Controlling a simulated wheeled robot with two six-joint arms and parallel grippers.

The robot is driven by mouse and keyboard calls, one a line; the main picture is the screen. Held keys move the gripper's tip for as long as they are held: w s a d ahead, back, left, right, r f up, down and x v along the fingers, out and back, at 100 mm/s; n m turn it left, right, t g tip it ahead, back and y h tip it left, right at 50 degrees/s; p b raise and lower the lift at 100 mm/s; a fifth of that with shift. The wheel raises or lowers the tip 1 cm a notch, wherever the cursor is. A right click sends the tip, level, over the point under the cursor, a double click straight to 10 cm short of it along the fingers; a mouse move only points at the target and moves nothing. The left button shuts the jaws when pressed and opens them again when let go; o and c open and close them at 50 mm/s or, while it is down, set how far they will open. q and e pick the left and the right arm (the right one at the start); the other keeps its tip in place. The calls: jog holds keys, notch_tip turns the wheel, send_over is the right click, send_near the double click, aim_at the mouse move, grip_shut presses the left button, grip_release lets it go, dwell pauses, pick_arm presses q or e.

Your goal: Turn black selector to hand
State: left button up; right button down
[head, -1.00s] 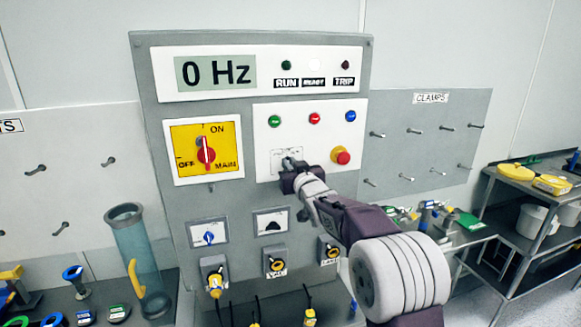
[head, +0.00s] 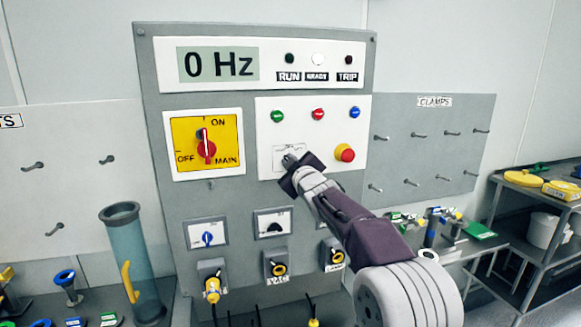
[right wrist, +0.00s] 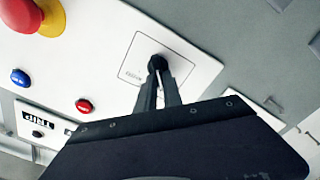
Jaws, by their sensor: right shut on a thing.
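The black selector (right wrist: 157,62) sits on a small square label plate in the white button panel, seen in the right wrist view. My right gripper (right wrist: 158,82) is shut on it, with both narrow fingers pinching its knob. In the head view, my right gripper (head: 290,162) reaches the selector's plate from the lower right and mostly covers the knob. The plate's lettering is too small or too hidden to read, so the selector's exact position cannot be told. My left gripper is not in view.
Green, red and blue buttons (head: 317,114) sit above the selector. A red emergency stop (head: 345,153) on yellow is close to its right. The red main switch (head: 206,148) is to the left, pointing up. The display (head: 217,65) reads 0 Hz. Plugs and cables are below.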

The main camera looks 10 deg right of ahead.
jog(key=shift+f+n, duration=0.1)
jog(key=shift+n, duration=0.2)
dwell(0.4)
jog(key=c, duration=1.5)
grip_release()
jog(key=s+b, duration=0.3)
jog(key=s, duration=0.6)
jog(key=shift+d, duration=0.1)
